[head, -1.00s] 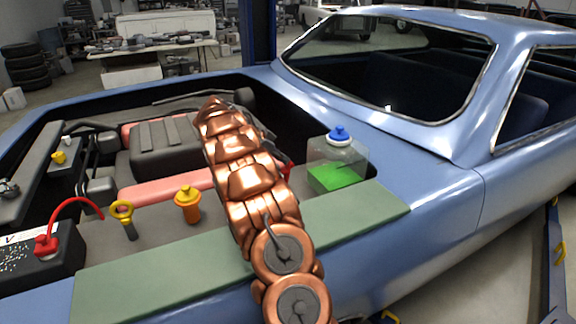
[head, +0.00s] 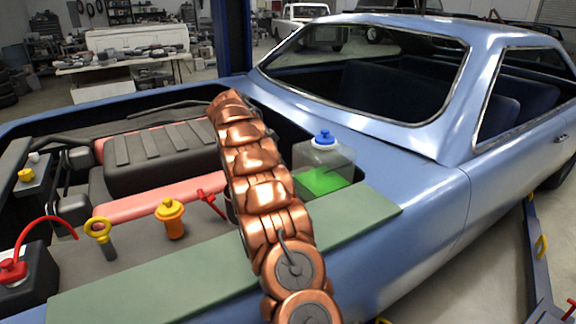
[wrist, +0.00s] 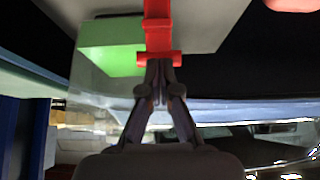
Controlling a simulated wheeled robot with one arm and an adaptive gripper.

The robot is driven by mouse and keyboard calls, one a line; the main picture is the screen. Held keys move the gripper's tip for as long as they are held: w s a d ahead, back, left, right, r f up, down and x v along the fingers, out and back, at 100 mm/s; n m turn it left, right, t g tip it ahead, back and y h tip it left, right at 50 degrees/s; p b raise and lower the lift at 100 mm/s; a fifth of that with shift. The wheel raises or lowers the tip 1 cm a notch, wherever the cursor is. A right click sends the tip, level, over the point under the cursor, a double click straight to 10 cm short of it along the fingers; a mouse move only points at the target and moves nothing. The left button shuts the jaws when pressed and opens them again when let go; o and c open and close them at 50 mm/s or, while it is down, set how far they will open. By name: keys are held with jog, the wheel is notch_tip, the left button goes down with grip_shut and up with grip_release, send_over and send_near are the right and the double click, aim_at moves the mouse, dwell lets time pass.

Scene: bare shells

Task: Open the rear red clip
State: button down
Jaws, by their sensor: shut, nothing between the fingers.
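A red clip (head: 211,200) with a short crossbar shows in the head view, just left of my arm and right of an orange cap. In the wrist view a red strip with a crossbar (wrist: 158,30) stands directly ahead of my gripper (wrist: 158,68). My gripper is shut and empty. Its tips meet the crossbar's lower edge in the picture; I cannot tell whether they touch it. In the head view my copper arm hides the gripper. I cannot tell whether both views show the same red part.
A clear tank with green fluid (head: 320,181) and a blue cap stands right of my arm. The orange cap (head: 171,222) and a yellow ring handle (head: 99,230) are to the left. A green mat (head: 345,226) covers the fender. The black engine cover (head: 160,158) lies beyond.

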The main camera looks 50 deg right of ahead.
jog(key=shift+d, duration=0.15)
dwell(0.4)
jog(key=shift+a+f+b, duration=0.2)
jog(key=shift+b, duration=0.1)
jog(key=shift+w+a+f+b, duration=0.1)
jog(key=shift+a+b, duration=0.35)
jog(key=shift+b, duration=0.1)
jog(key=shift+a, duration=0.15)
jog(key=d+r+p+v, duration=0.1)
jog(key=p+v, duration=0.2)
jog(key=v, duration=1.1)
jog(key=shift+d+p, duration=0.2)
jog(key=shift+p, duration=0.2)
jog(key=shift+f, duration=0.1)
